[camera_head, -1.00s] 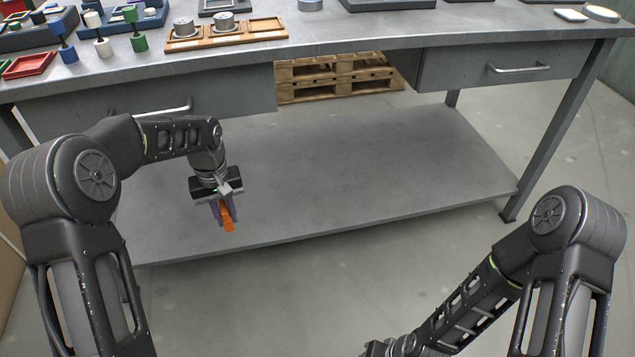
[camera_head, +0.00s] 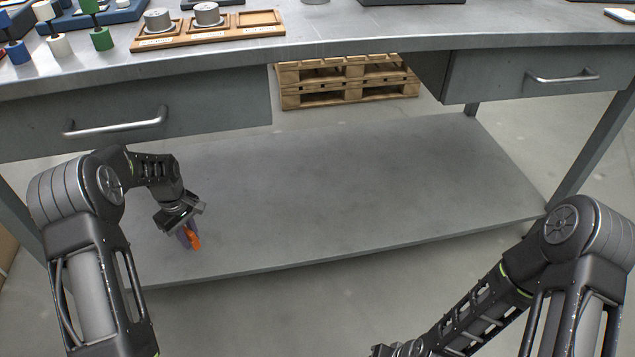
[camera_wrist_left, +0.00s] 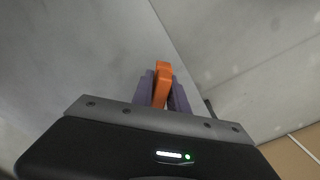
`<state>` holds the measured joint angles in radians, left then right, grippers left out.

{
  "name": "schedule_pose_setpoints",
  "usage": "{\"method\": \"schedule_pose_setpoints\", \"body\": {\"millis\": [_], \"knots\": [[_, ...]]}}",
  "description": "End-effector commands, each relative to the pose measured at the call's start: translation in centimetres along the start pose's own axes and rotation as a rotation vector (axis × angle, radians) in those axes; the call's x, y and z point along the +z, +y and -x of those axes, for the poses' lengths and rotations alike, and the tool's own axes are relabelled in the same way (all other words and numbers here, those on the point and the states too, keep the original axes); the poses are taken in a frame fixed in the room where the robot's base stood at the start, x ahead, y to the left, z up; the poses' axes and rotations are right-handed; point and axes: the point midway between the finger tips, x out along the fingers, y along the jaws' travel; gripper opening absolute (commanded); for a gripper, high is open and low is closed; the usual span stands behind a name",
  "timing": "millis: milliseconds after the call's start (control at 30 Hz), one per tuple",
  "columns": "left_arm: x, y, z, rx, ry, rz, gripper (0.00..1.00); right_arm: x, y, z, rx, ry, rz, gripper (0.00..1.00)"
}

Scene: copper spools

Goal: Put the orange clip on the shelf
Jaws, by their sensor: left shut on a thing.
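The orange clip (camera_head: 194,239) is held between the fingers of my left gripper (camera_head: 188,236), which is shut on it. The clip also shows in the left wrist view (camera_wrist_left: 162,82), upright between the two purple fingers. The grey lower shelf (camera_head: 350,190) spans under the workbench. In the head view my left gripper and the clip are over the left part of the shelf, near its front edge. I cannot tell whether the clip touches the surface. My right arm (camera_head: 470,310) is at the lower right; its gripper is out of the frame.
The workbench top (camera_head: 350,40) overhangs the shelf, with drawers (camera_head: 130,110) at left and right. A wooden pallet (camera_head: 345,80) lies behind. A wooden tray with metal spools (camera_head: 210,32) and coloured pieces (camera_head: 102,38) stand on top. The shelf's middle and right are bare.

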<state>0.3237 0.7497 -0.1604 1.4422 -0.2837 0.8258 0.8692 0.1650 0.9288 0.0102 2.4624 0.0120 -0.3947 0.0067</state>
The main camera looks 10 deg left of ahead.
Motion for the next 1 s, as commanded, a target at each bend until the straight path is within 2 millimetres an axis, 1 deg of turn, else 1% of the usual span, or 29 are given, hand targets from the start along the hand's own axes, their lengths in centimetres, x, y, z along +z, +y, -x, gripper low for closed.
{"method": "schedule_pose_setpoints", "body": {"millis": [167, 267, 367, 500, 600, 900, 1000], "knots": [[0.0, 0.0, 0.0, 0.000, 0.000, -0.001, 0.00, 0.0, 0.0, 0.0, 0.000, 0.000, 0.000, 0.36], [0.0, 0.0, -0.4, 0.000, 0.000, -0.002, 0.00, 0.0, 0.1, -0.2, 0.000, 0.000, 0.000, 0.36], [0.1, 0.0, -1.7, -0.001, -0.001, -0.002, 0.00, 0.0, 0.3, -0.8, -0.001, 0.001, -0.001, 0.36], [0.1, 0.0, -4.2, -0.002, -0.002, -0.001, 0.00, -0.2, 0.7, -1.8, -0.003, 0.002, -0.002, 0.36], [0.0, 0.0, -5.0, 0.000, 0.000, -0.001, 0.00, -0.2, 0.8, -2.1, -0.004, 0.003, -0.002, 0.36], [0.0, 0.0, -5.0, 0.001, 0.001, -0.002, 0.00, -0.2, 0.7, -1.9, -0.005, 0.002, -0.002, 0.36], [0.0, 0.0, -5.8, 0.000, 0.000, -0.002, 0.00, -0.2, 0.9, -2.4, -0.005, 0.002, -0.002, 0.36]]}}
